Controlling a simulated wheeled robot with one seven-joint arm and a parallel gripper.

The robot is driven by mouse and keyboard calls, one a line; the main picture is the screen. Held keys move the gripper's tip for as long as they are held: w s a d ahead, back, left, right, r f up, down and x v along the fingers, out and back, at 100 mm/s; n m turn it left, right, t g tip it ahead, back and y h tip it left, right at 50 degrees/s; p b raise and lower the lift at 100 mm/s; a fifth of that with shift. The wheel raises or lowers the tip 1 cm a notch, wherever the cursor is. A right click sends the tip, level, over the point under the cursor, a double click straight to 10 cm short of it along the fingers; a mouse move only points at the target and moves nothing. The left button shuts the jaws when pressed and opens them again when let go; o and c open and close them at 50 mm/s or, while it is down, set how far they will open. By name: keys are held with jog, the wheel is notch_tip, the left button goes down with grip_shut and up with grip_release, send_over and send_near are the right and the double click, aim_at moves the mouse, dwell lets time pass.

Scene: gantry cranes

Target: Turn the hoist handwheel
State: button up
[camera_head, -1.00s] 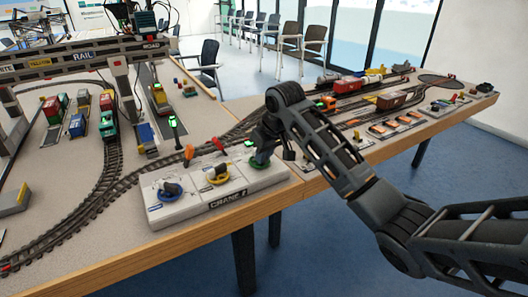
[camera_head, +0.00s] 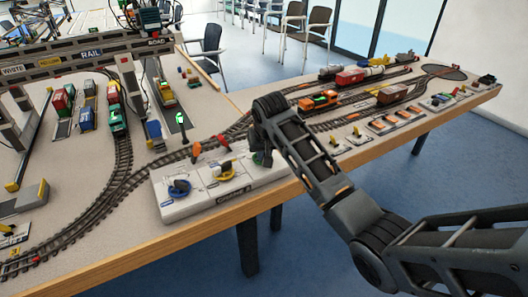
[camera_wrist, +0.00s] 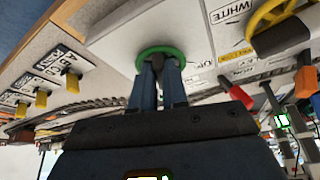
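A pale control panel (camera_head: 205,204) at the table's front edge carries a blue handwheel (camera_head: 177,190), a yellow handwheel (camera_head: 227,172) and a green handwheel, the last mostly hidden behind my arm in the head view. In the wrist view the green handwheel (camera_wrist: 162,52) is a ring just beyond my gripper (camera_wrist: 158,80). The two blue fingers stand close together on either side of a dark grip on this wheel and appear to touch it. The lettering by the green wheel is too small to read. The yellow handwheel (camera_wrist: 272,22) shows at the upper right.
Orange and red levers (camera_head: 196,150) stand behind the wheels, close to my gripper. A green signal lamp (camera_head: 181,120) is farther back. The gantry crane (camera_head: 85,58) spans tracks with containers at the left. Wagons (camera_head: 365,75) stand on tracks at the right.

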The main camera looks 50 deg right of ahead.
jog(key=o, duration=0.4)
jog(key=shift+v, duration=3.9)
